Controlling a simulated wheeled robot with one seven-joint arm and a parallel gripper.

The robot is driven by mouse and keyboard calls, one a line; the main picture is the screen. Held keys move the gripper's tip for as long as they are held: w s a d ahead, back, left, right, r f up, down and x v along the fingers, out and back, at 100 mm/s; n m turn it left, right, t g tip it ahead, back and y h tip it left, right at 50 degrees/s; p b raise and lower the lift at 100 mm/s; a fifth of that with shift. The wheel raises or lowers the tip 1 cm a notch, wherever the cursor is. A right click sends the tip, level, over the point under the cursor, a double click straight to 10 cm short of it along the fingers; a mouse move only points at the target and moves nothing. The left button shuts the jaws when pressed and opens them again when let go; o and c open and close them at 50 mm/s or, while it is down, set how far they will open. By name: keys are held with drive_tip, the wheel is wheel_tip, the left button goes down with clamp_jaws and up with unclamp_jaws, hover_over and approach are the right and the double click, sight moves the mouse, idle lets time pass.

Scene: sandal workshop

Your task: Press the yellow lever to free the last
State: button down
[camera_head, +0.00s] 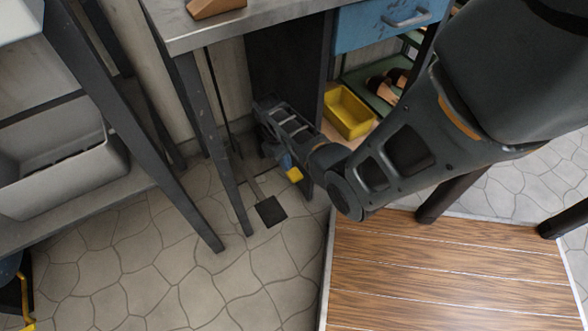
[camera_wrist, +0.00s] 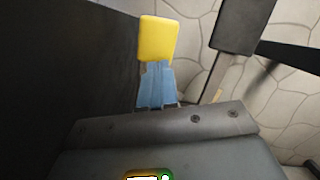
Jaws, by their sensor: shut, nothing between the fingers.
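In the wrist view the gripper (camera_wrist: 158,40) is shut, with nothing visible held. A black foot pedal (camera_head: 270,210) on a thin grey arm lies at floor level, below and slightly left of the fingertips, apparently apart from them. A dark flat piece (camera_wrist: 243,25) stands to the right of the fingertips in the wrist view; I cannot tell whether it is the pedal. The last cannot be made out.
The metal workbench (camera_head: 240,27) has a dark leg (camera_head: 207,150) left of the pedal. A yellow bin (camera_head: 348,112) stands behind my wrist. A grey tub (camera_head: 60,160) sits on a left shelf. A wooden platform (camera_head: 440,270) is at lower right. Stone floor (camera_head: 150,270) is clear in front.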

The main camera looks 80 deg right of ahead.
drive_tip(key=shift+w+d+r, duration=0.1)
drive_tip(key=shift+w+d, duration=0.05)
drive_tip(key=shift+w, duration=0.25)
drive_tip(key=shift+r, duration=0.1)
drive_tip(key=p+v, duration=0.3)
drive_tip(key=v, duration=0.4)
drive_tip(key=shift+r+p, duration=0.35)
drive_tip(key=shift+p, duration=0.05)
drive_tip(key=shift+w+d, duration=0.1)
idle(0.4)
